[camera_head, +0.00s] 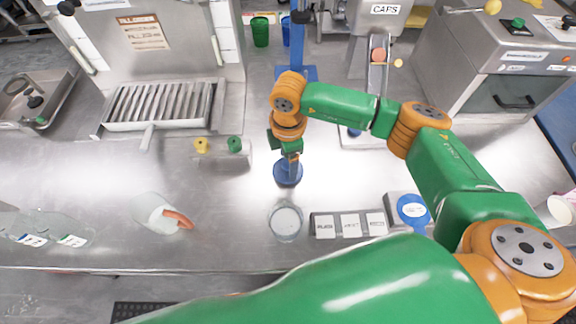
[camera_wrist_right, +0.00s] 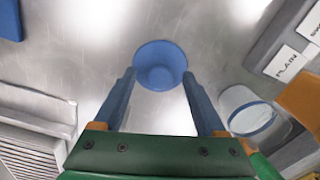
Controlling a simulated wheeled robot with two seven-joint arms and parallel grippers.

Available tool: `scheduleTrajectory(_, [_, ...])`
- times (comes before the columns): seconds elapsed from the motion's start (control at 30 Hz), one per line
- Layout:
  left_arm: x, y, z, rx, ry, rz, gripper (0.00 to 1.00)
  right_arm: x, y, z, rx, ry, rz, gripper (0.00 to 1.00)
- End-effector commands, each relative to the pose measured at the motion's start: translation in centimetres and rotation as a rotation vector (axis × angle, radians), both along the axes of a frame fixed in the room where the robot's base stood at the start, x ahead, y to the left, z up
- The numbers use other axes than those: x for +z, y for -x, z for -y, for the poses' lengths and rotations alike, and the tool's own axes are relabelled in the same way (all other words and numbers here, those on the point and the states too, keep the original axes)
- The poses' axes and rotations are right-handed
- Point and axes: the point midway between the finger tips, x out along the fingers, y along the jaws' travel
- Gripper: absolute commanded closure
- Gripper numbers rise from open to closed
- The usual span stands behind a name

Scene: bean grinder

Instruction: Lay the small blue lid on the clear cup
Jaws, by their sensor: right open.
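The small blue lid (camera_head: 288,176) is a round blue piece on the steel counter, just below my right gripper (camera_head: 292,157). In the right wrist view the lid (camera_wrist_right: 160,66) shows as a blue dish between and beyond the two blue fingertips, which are apart. My right gripper is open and points down over it; I cannot tell whether a finger touches it. The clear cup (camera_head: 286,222) stands nearer the counter's front edge, and shows right of the fingers in the right wrist view (camera_wrist_right: 250,112). My left gripper is not in view.
A grey block with white labels (camera_head: 350,224) is right of the cup, with a blue round labelled piece (camera_head: 413,210) beyond. A clear container with an orange-red part (camera_head: 160,213) lies left. Yellow and green knobs (camera_head: 234,144) stand behind left. The counter between is clear.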

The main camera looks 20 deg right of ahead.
Motion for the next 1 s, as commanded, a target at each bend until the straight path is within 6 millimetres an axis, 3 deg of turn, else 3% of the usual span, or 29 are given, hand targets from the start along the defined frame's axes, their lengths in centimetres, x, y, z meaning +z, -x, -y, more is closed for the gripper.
scheduleTrajectory(0.07, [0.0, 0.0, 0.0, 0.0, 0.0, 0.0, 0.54, 0.0, 0.0, 0.0, 0.0, 0.0, 0.0, 0.26])
scheduleTrajectory(0.33, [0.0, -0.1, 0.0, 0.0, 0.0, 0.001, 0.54, 0.0, 0.0, 0.0, 0.0, 0.0, 0.0, 0.99])
scheduleTrajectory(0.73, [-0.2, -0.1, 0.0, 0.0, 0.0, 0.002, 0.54, 0.9, -0.1, 0.0, -0.001, 0.0, 0.002, 1.0])
scheduleTrajectory(0.87, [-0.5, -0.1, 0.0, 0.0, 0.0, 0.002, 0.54, 3.1, -0.1, 0.0, 0.001, 0.0, 0.005, 1.0])
scheduleTrajectory(1.0, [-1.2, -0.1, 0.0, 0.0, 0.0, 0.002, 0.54, 6.0, 2.4, -0.8, 0.006, -0.003, 0.006, 1.0])
